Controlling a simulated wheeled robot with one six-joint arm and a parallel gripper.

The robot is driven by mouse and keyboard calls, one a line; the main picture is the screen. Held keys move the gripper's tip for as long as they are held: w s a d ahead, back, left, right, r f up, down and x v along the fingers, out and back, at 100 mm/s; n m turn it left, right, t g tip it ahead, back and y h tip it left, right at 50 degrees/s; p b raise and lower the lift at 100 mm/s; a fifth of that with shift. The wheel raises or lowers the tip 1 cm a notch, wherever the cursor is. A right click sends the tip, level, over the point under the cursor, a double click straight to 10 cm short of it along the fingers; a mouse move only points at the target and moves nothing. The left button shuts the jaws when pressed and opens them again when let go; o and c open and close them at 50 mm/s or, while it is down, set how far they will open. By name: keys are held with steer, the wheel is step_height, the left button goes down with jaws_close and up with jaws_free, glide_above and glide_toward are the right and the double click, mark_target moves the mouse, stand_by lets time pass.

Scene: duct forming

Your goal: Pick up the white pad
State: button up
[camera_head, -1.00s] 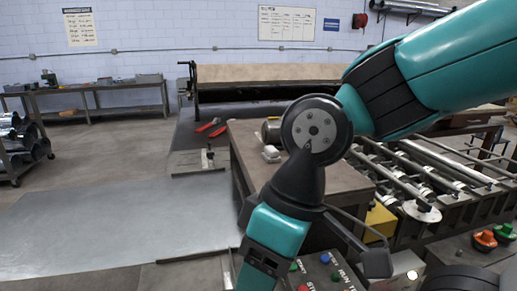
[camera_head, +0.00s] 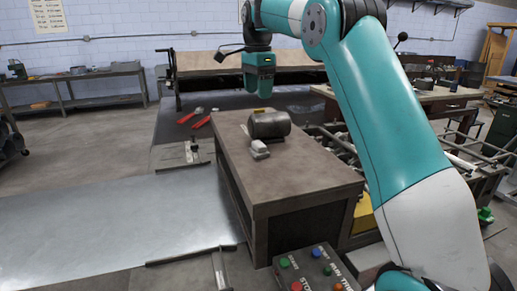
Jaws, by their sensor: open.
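The white pad (camera_head: 259,149) is a small, pale, block-like piece on the brown-topped workbench (camera_head: 303,178), near its left edge. It lies just in front of a dark metal cylinder (camera_head: 269,125) and is fully visible. My gripper (camera_head: 258,93) is raised at the upper middle, pointing down, above and beyond the pad and the cylinder in the picture. It is open, and nothing shows held in it. It is clear of the pad; its fingertips are small and dark at this distance.
A large grey metal sheet (camera_head: 105,226) lies low at the left. A button panel (camera_head: 317,270) stands in front. A roller rack is partly hidden behind my arm at the right. The bench top is mostly clear.

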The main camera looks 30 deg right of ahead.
steer(key=p, duration=0.2)
glide_toward(259, 143)
step_height(259, 143, down, 5)
steer(key=shift+f, duration=0.1)
steer(key=shift+f+p, duration=1.3)
steer(key=shift+f, duration=1.35)
steer(key=c, duration=0.6)
